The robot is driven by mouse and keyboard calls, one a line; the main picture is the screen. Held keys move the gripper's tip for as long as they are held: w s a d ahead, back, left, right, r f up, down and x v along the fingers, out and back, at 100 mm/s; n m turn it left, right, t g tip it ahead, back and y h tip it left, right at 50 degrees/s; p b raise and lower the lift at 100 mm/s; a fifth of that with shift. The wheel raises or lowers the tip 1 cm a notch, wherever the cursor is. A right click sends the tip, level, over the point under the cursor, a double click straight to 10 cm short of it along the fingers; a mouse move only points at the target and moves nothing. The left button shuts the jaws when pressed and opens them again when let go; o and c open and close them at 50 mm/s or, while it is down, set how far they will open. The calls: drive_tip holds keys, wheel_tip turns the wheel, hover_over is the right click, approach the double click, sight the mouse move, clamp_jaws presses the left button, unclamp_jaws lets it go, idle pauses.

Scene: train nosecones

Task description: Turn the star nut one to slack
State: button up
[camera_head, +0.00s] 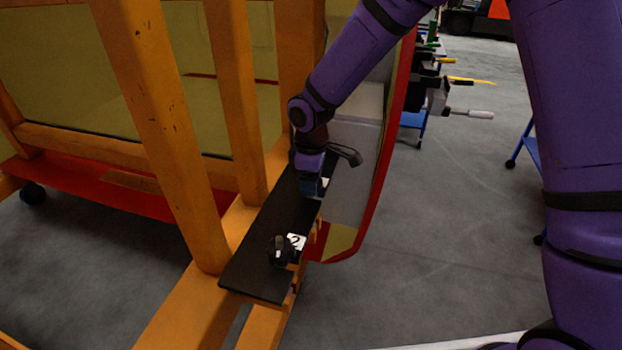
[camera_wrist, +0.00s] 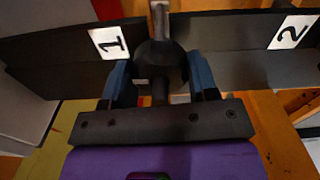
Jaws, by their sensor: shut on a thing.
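Star nut one (camera_wrist: 160,62) is a dark round knob in the middle of the wrist view, beside the white label "1" (camera_wrist: 108,42). My gripper (camera_wrist: 160,78) has its two blue fingers on either side of the nut and is shut on it. In the head view my gripper (camera_head: 312,187) points down at the far part of the black plate (camera_head: 250,266) and hides most of nut one. A second black star nut (camera_head: 281,251) stands on the near part of the plate by the white label "2" (camera_head: 297,241).
Orange frame posts (camera_head: 160,125) rise left of the plate. A red-edged panel (camera_head: 378,170) stands just right of my gripper. A tool rack (camera_head: 440,90) stands farther back, with open grey floor (camera_head: 440,225) in front.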

drive_tip(key=shift+n, duration=0.7)
drive_tip(key=o, duration=0.9)
drive_tip(key=shift+o, duration=0.2)
wheel_tip(320, 180, up, 11)
drive_tip(key=shift+f, duration=0.1)
